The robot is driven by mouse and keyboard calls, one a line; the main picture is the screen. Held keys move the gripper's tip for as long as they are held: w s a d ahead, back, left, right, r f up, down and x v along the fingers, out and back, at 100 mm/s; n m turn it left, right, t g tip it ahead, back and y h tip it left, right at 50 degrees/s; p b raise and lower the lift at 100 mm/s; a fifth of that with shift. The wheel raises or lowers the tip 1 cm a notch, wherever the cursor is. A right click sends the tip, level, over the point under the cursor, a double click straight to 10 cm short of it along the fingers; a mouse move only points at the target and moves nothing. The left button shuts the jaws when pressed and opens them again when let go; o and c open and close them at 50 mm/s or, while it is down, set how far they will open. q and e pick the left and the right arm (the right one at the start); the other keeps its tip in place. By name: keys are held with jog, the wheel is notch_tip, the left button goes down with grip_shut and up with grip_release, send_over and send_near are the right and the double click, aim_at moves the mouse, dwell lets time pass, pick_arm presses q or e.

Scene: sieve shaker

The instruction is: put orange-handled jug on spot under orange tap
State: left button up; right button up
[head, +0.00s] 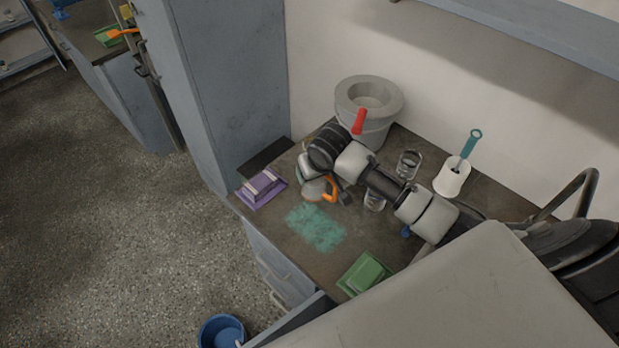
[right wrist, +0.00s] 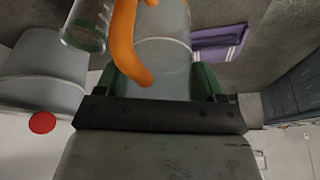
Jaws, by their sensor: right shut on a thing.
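The orange-handled jug stands upright at the counter's far-left part in the head view, its pale body (head: 313,190) partly hidden by my right wrist. In the right wrist view its grey body (right wrist: 165,52) and curved orange handle (right wrist: 127,45) are close in front of the palm. My right gripper (right wrist: 168,83) is shut on the jug, its fingers on both sides. I cannot tell whether the jug touches the counter. An orange item (head: 122,33) lies on a far counter at upper left; I cannot tell whether it is a tap. My left gripper is not in view.
A grey pot (head: 369,97) with a red part (head: 359,121) stands behind my right arm. A blue bucket (head: 221,331) stands below.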

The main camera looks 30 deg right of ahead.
jog(key=shift+w+a+f, duration=0.2)
jog(key=shift+w+f, duration=0.1)
jog(key=shift+w, duration=0.2)
jog(key=shift+w+a+f, duration=0.2)
jog(key=shift+w+f, duration=0.05)
jog(key=shift+w, duration=0.2)
jog(key=shift+w+f, duration=0.1)
jog(key=shift+f, duration=0.1)
jog(key=shift+f+p, duration=0.45)
jog(key=shift+f, duration=1.45)
jog(key=shift+f, duration=0.15)
jog(key=o, duration=1)
jog(key=shift+c, duration=0.2)
